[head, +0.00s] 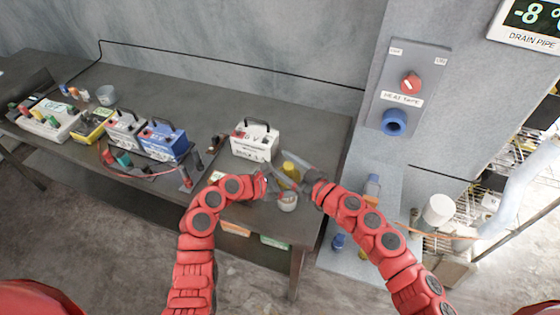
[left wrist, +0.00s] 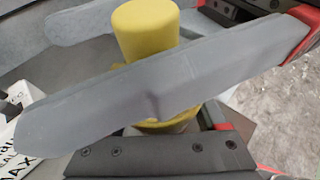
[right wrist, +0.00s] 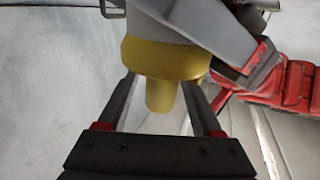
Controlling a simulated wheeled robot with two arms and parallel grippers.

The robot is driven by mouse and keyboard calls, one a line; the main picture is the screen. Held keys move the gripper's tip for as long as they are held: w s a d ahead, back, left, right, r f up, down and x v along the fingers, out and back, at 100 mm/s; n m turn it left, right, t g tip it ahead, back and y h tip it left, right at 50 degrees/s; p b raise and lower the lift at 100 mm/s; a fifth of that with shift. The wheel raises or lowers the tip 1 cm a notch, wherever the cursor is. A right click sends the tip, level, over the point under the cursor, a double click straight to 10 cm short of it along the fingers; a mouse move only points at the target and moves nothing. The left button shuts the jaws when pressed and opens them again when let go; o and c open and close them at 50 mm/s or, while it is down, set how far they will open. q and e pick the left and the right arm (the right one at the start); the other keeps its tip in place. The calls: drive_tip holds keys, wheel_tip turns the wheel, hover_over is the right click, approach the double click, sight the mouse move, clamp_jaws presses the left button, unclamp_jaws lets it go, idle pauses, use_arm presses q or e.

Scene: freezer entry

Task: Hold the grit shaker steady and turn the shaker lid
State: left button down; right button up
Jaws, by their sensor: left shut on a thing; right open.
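The grit shaker has a grey body (right wrist: 165,22) and a yellow lid (right wrist: 165,60) with a narrower yellow knob. The lid's yellow also shows in the head view (head: 290,169) and the left wrist view (left wrist: 145,28). My left gripper (head: 274,184) is shut on the shaker; its finger lies against the grey body in the right wrist view. My right gripper (head: 298,172) is open, with one finger on each side of the yellow knob. A gap shows beside the knob in the right wrist view.
A white battery (head: 255,141) stands just behind the grippers. A small pale cup (head: 288,201) is near the table's front right corner. A blue battery (head: 164,142) and several other items fill the left of the table (head: 300,110). A wall panel (head: 410,88) rises at the right.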

drive_tip(key=shift+w+a, duration=0.35)
drive_tip(key=shift+a, duration=0.05)
drive_tip(key=shift+c, duration=0.2)
clamp_jaws()
drive_tip(key=shift+m+t+h, duration=0.5)
drive_tip(key=shift+t, duration=0.1)
drive_tip(key=m+t+h, duration=0.3)
drive_tip(key=shift+w+d+r+h, duration=0.1)
drive_tip(key=shift+w+d+h, duration=0.2)
drive_tip(key=shift+h, duration=0.1)
drive_tip(key=shift+w+d+m+h, duration=0.1)
drive_tip(key=shift+d+m+h, duration=0.1)
drive_tip(key=shift+m+h, duration=0.3)
